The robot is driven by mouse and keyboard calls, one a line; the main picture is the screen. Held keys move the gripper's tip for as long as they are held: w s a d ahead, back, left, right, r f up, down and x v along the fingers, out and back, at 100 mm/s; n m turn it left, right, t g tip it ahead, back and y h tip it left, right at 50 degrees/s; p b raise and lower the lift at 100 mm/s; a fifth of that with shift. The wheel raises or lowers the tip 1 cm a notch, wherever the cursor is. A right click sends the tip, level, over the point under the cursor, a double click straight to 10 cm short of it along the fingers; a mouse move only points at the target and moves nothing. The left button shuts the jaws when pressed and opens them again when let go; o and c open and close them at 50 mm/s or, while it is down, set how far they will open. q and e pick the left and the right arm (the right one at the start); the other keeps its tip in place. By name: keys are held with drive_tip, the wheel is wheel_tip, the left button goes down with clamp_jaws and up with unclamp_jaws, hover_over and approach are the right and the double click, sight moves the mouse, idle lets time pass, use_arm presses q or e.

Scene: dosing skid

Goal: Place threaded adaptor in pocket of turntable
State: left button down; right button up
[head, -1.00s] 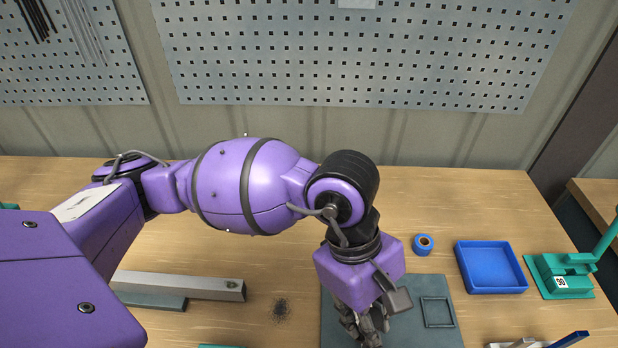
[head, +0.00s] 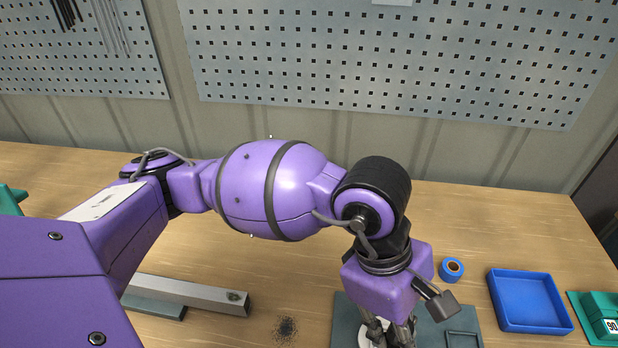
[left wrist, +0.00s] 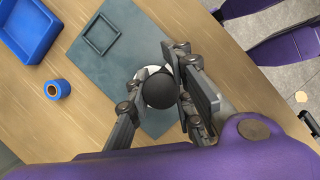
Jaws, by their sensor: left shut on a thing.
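My left gripper (head: 388,336) points down over the grey mat at the bottom of the head view. In the left wrist view, its fingers (left wrist: 157,96) are closed around a dark round piece (left wrist: 158,88), seen end-on, which I take to be the threaded adaptor. A pale disc (left wrist: 141,72) shows behind this piece, and its edge also shows beside the fingers in the head view (head: 371,336). It may be the turntable. Its pocket is hidden, and I cannot tell whether the piece touches the disc. My right gripper is not in view.
The grey mat (left wrist: 82,72) bears a dark square frame (left wrist: 102,33). A blue tape roll (head: 451,270), a blue tray (head: 528,325) and a green fixture (head: 600,312) stand to the right. A grey metal bar (head: 190,293) lies left.

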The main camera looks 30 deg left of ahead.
use_arm(q)
drive_tip(key=w+f, duration=0.1)
drive_tip(key=f, duration=0.1)
drive_tip(key=w+f, duration=0.1)
drive_tip(key=shift+w+a+f, duration=0.35)
drive_tip(key=shift+a, duration=0.05)
drive_tip(key=shift+w+f, duration=0.3)
drive_tip(key=shift+f, duration=0.05)
drive_tip(key=f, duration=0.3)
drive_tip(key=shift+w+a+f, duration=0.1)
drive_tip(key=shift+w+f, duration=0.05)
drive_tip(key=shift+w, duration=0.05)
drive_tip(key=shift+f, duration=0.1)
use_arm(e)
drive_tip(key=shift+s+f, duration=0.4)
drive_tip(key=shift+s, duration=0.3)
use_arm(q)
drive_tip(key=shift+f, duration=0.15)
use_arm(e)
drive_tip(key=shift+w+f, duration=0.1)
use_arm(q)
drive_tip(key=c, duration=1.5)
unclamp_jaws()
drive_tip(key=shift+c, duration=0.2)
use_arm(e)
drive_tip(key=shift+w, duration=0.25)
